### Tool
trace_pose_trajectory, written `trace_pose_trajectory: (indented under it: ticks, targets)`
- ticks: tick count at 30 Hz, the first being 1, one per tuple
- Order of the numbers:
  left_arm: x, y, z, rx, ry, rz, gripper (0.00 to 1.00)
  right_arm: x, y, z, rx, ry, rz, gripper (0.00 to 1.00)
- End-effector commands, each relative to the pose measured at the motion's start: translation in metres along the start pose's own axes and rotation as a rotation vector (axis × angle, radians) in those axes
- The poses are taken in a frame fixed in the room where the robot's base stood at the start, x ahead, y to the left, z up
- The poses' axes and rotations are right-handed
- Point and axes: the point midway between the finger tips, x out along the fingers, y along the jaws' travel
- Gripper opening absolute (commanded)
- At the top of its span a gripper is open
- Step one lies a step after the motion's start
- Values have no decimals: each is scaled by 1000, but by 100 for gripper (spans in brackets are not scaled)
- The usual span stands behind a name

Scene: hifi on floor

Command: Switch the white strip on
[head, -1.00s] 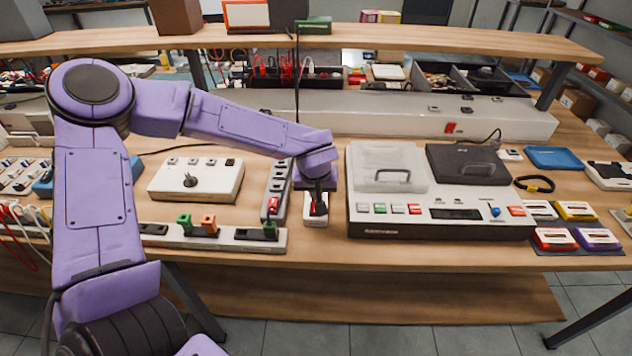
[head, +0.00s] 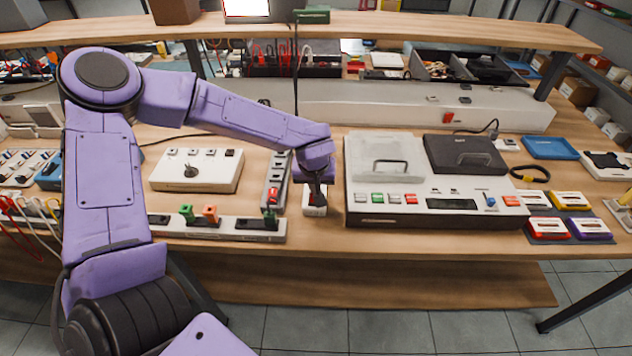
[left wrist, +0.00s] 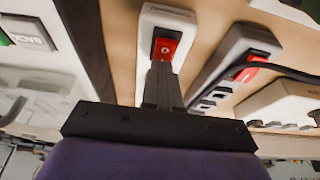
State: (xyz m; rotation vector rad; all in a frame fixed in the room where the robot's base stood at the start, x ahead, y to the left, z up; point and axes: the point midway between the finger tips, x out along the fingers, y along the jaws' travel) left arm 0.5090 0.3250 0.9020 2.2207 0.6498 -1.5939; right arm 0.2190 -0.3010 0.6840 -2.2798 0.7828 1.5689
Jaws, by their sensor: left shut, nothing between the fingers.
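A white strip (head: 314,208) with a red rocker switch lies on the table, left of the big white console. Its near end shows in the left wrist view (left wrist: 168,14); its far part is hidden behind my gripper and arm. My left gripper (head: 317,201) is shut and empty, pointing down over this strip. In the left wrist view its fingertips (left wrist: 161,66) are at the edge of the red switch (left wrist: 164,49), which bears a small pale mark. I cannot tell whether they touch or press it. My right gripper is not in view.
A grey strip (head: 280,168) with a red switch lies close on the left. A long pale strip (head: 222,227) with green and orange pieces lies along the front. The white console (head: 360,214) is close on the right. A white box (head: 232,172) lies farther left.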

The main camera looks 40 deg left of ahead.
Motion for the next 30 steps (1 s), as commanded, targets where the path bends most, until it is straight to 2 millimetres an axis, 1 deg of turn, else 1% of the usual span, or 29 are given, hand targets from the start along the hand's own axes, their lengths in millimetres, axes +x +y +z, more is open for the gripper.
trace_pose_trajectory:
  ticks: [1, 3, 8, 14, 17, 20, 24, 26, 27, 28, 30]
  targets:
    - [-4, 0, 2, 3, -1, 0, 0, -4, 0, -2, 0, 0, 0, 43]
    - [-6, 0, 5, 2, -1, 0, 0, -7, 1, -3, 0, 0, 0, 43]
    - [-6, 0, 10, 2, -1, 0, 0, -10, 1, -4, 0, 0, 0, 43]
    - [-6, 0, 10, 2, 0, 0, 0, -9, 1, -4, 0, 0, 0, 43]
    - [-10, 0, 8, 1, 0, 0, 0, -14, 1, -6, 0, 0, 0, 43]
    - [-22, 0, 3, 1, -1, -1, 0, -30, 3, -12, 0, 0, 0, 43]
    - [-46, -2, -8, 0, 0, -2, 0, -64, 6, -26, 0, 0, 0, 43]
    - [-55, -3, -12, -1, -1, -3, 0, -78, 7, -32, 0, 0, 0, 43]
    - [-55, -2, -13, -4, 3, 1, 0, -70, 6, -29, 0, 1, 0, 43]
    - [-60, -2, -15, -5, 5, 3, 0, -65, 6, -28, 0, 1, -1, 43]
    - [-76, -2, -20, -6, 5, 3, 0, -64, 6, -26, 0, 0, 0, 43]
